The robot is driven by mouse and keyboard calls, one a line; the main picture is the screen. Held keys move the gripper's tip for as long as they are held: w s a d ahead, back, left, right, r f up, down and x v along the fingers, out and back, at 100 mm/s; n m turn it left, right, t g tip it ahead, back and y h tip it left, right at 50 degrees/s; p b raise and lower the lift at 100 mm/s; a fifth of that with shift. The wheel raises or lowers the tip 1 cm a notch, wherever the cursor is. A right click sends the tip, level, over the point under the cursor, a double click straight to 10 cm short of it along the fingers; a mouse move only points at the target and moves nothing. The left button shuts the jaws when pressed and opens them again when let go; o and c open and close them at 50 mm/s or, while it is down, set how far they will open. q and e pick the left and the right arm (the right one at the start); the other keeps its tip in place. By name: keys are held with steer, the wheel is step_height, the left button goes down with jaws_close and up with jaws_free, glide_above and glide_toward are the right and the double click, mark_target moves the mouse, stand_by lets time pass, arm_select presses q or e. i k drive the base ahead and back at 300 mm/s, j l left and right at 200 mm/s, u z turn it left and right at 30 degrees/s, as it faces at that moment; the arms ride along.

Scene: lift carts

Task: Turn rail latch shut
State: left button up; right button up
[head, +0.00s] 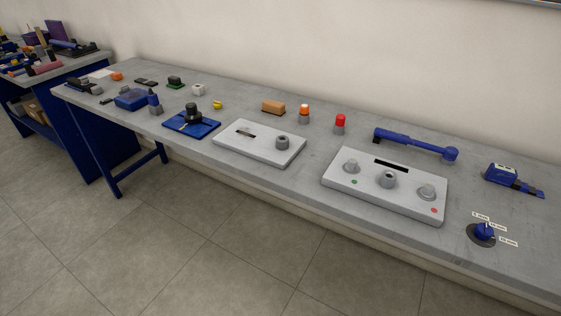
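I cannot tell for sure which thing is the rail latch. A white plate (259,149) lies mid-table with a short dark slot (245,132) and a grey round knob (282,142). A larger white panel (400,208) to its right has a long black slot (391,163), a grey ring-shaped post (387,180) and two grey knobs, with a green and a red dot. A blue dial (483,232) with several small labels sits near the front right. Neither of my grippers is in view, and nothing is touching these things.
The long grey table (340,155) runs along a pale wall. The tiled floor in front is clear.

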mark_target(216, 106)
steer(key=i+j+z, duration=0.2)
steer(key=j, duration=0.35)
steer(key=i+j+z, duration=0.15)
steer(key=j, duration=0.4)
steer(key=j+z, duration=0.2)
steer(key=j, duration=0.35)
steer(key=i+j+z, duration=0.15)
steer(key=j, duration=0.45)
